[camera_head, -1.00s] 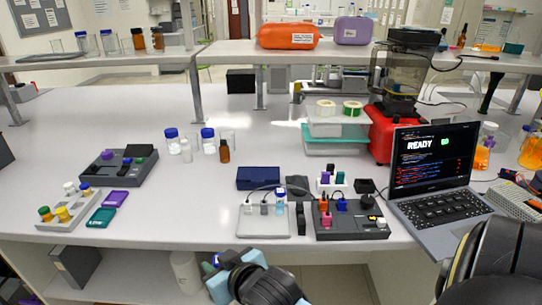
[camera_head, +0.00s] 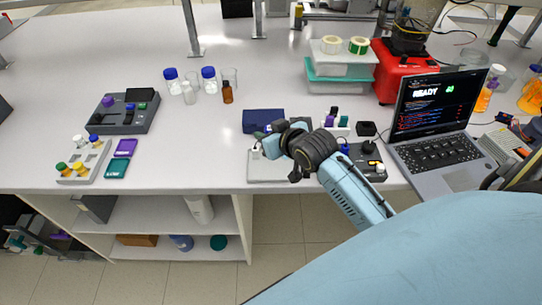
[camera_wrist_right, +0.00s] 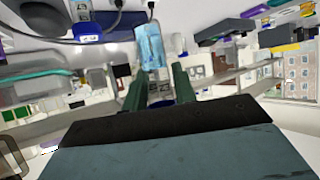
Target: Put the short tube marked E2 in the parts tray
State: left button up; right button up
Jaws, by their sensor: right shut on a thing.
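My right gripper (camera_head: 262,142) is low over the pale grey rig plate (camera_head: 262,174), coming in from the lower right. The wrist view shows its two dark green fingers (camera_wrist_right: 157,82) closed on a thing. A light blue translucent tube-like piece (camera_wrist_right: 150,46) shows at the fingertips and appears to be what is held. No E2 mark is readable. A dark blue open-looking box (camera_head: 262,120) behind the plate may be the parts tray; no label is readable. My left gripper is not in view.
A dark device (camera_head: 368,168) and the laptop (camera_head: 437,115) stand close on the right. A small white rack (camera_head: 338,128) is behind the gripper. Bottles (camera_head: 209,80) stand farther back. A grey rack of capped vials (camera_head: 84,162) is at left.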

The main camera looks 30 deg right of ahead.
notch_tip(320, 180, down, 10)
jog(key=shift+r+b, duration=0.15)
jog(key=shift+b, duration=0.3)
jog(key=shift+f, duration=0.2)
jog(key=o, duration=0.7)
jog(key=shift+c, duration=0.2)
jog(key=shift+r, duration=0.25)
jog(key=v, duration=1.2)
jog(key=shift+p, duration=0.4)
jog(key=shift+d+f, duration=0.1)
jog(key=shift+f, duration=0.05)
